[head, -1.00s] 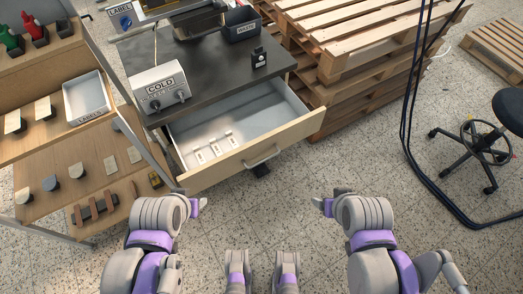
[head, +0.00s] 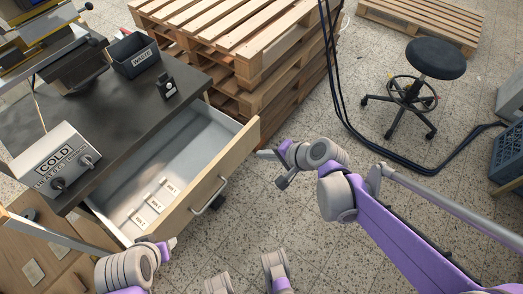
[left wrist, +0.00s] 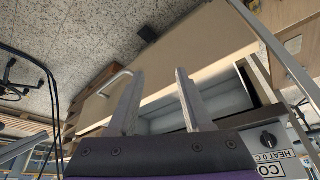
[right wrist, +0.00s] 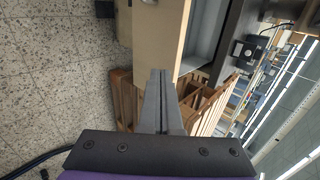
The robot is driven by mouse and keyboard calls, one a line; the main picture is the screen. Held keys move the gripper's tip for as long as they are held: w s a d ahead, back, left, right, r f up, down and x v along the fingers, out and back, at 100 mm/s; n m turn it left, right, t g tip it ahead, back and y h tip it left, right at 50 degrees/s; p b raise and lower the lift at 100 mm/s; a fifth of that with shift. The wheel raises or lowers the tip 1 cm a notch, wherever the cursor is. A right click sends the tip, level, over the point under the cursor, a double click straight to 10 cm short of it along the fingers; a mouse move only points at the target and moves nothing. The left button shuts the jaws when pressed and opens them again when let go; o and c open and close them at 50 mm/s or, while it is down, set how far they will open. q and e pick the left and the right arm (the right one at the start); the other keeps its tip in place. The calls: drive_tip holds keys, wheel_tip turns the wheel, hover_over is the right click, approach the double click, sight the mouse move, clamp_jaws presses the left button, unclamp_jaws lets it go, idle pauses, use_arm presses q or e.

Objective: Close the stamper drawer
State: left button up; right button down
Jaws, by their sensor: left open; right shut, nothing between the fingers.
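The stamper drawer (head: 185,196) is pulled out from under the dark bench top, with a pale wooden front and a grey bar handle (head: 211,196). Labelled pale pieces (head: 157,201) lie inside it. My right gripper (head: 268,154) is shut and empty, just right of the drawer front's far end in the head view. In the right wrist view its closed fingers (right wrist: 162,75) overlap the drawer front's end; contact cannot be told. My left gripper (head: 168,245) is near the front's near end. In the left wrist view its fingers (left wrist: 158,75) are open and empty, facing the drawer front.
The COLD heater box (head: 57,162), WASTE bin (head: 133,54) and a small black device (head: 166,86) stand on the bench. Stacked pallets (head: 235,50) rise behind the drawer. Black cables (head: 350,135) and a stool (head: 434,60) are at right.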

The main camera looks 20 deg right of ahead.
sight(233, 147)
drive_tip(key=shift+w+a+f+b, duration=0.45)
drive_tip(key=shift+w+a+f, duration=0.45)
drive_tip(key=shift+w, duration=0.4)
drive_tip(key=shift+w+a+f+b, duration=0.5)
drive_tip(key=shift+w+a+f, duration=0.4)
drive_tip(key=shift+w, duration=0.4)
drive_tip(key=shift+w+a+f+b, duration=0.45)
drive_tip(key=shift+w+a+f, duration=0.45)
drive_tip(key=shift+w, duration=0.4)
drive_tip(key=shift+w+a+r, duration=0.1)
drive_tip(key=shift+a, duration=0.1)
drive_tip(key=shift+w+a, duration=0.2)
drive_tip(key=shift+w, duration=0.05)
drive_tip(key=w+a, duration=1.2)
drive_tip(key=w, duration=0.4)
drive_tip(key=shift+w, duration=0.2)
drive_tip(key=shift+d, duration=0.1)
